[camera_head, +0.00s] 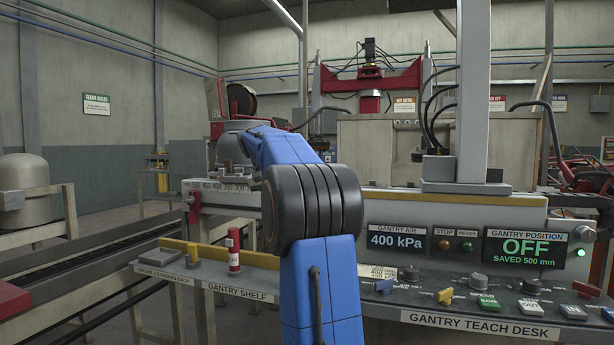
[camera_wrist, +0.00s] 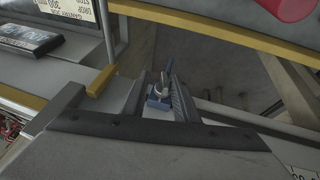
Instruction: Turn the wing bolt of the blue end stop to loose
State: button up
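The blue end stop (camera_wrist: 158,99) shows small in the wrist view as a blue block with a silver bolt on it. A blue upright piece stands just above the block in that view; I cannot tell if it belongs to the bolt. My gripper (camera_wrist: 162,84) shows as two dark fingers with a gap between them. The block and bolt appear in that gap; contact with the fingers cannot be made out. In the head view my blue arm with its black ringed joint fills the middle and hides my gripper and the end stop.
The gantry teach desk (camera_head: 470,322) stands at right with several knobs and buttons. The display (camera_head: 523,248) reads OFF, saved 500 mm. The air display (camera_head: 396,241) reads 400 kPa. A scaled rail runs behind.

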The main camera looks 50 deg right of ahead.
jog(key=s+a+r+m+t+y, duration=0.2)
jog(key=s+r+t, duration=0.6)
jog(key=s+r, duration=0.4)
jog(key=shift+s+r+y, duration=0.35)
jog(key=shift+r+y, duration=0.15)
dwell(0.8)
jog(key=shift+w, duration=0.1)
jog(key=x, duration=1.8)
jog(key=shift+w+r+g, duration=0.2)
jog(key=shift+g, duration=0.2)
jog(key=shift+a, duration=0.15)
grip_shut()
